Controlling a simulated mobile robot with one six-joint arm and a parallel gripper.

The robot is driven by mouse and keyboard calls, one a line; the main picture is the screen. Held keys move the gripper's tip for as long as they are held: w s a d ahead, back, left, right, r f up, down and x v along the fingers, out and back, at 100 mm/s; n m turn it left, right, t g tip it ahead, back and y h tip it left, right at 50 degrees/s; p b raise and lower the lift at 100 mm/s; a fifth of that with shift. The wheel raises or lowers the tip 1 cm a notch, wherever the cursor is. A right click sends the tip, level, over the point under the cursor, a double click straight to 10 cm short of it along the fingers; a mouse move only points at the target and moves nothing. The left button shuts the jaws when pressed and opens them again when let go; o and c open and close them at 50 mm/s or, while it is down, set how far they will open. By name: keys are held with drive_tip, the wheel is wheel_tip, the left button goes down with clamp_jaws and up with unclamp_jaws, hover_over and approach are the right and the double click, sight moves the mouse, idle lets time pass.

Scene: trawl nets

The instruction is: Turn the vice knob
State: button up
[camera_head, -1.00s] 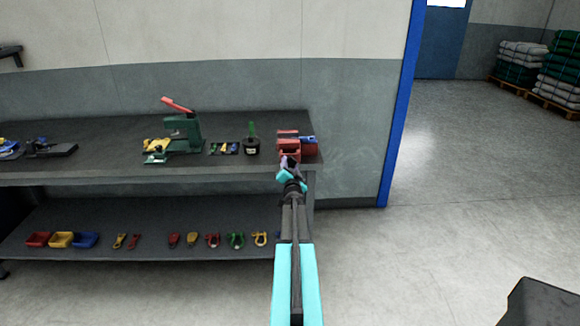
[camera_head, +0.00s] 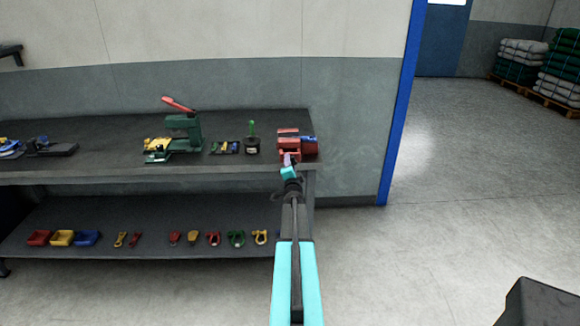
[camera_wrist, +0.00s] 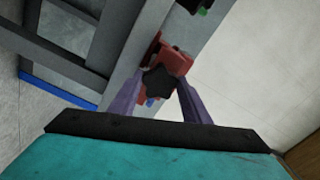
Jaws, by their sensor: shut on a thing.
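A red vice (camera_head: 289,146) stands at the right end of the workbench's top. Its dark star-shaped knob (camera_wrist: 160,82) faces me in the wrist view, with the red vice body (camera_wrist: 175,62) behind it. My gripper (camera_wrist: 160,90) has purple fingers, one on each side of the knob, shut on it. In the head view my gripper (camera_head: 287,159) reaches the front of the vice at the bench edge. The knob is hidden there by the gripper. The exact finger contact is hard to see in the dim wrist view.
The bench top (camera_head: 90,135) also holds a green press (camera_head: 183,132), a dark pot with a green handle (camera_head: 252,147) and small tools. A lower shelf (camera_head: 150,215) holds bins and shackles. A blue door frame (camera_head: 398,120) and open floor are to the right.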

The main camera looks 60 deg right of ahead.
drive_tip(key=shift+s+f, duration=0.2)
drive_tip(key=o, duration=1)
drive_tip(key=shift+r, duration=0.1)
drive_tip(key=shift+w, duration=0.1)
drive_tip(key=shift+a, duration=0.1)
drive_tip(key=shift+b+v, duration=1.8)
drive_tip(key=shift+v, duration=5.1)
